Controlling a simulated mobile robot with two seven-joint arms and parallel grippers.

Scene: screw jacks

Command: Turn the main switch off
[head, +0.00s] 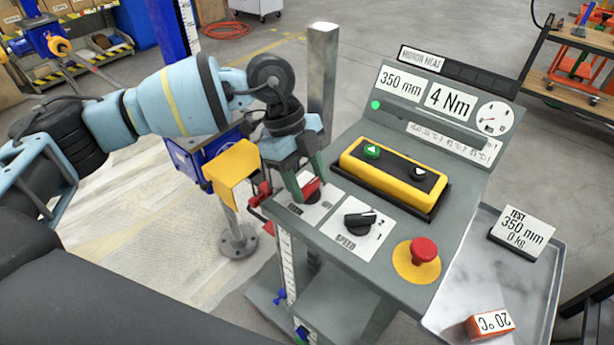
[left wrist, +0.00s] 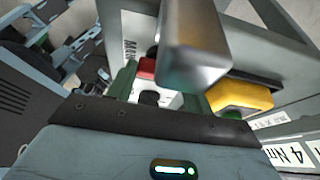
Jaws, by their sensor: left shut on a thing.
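The main switch, a red handle (head: 311,189) on a pale plate, sits at the left edge of the sloping grey control panel (head: 440,215). My left gripper (head: 306,188) reaches down over it from the left, its green fingers shut on the red handle. The fingers and wrist partly hide the handle and plate lettering, so its exact setting cannot be read. In the left wrist view the red handle (left wrist: 146,68) shows between the green fingers, partly covered by a blurred metal post (left wrist: 190,50). My right gripper is out of view.
Right of the switch are a black SPEED knob (head: 361,219), a red mushroom button (head: 424,250) and a yellow button box (head: 395,170). A metal post (head: 322,80) stands close behind my gripper. A yellow block (head: 235,170) is to its left. A tray (head: 540,275) is at right.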

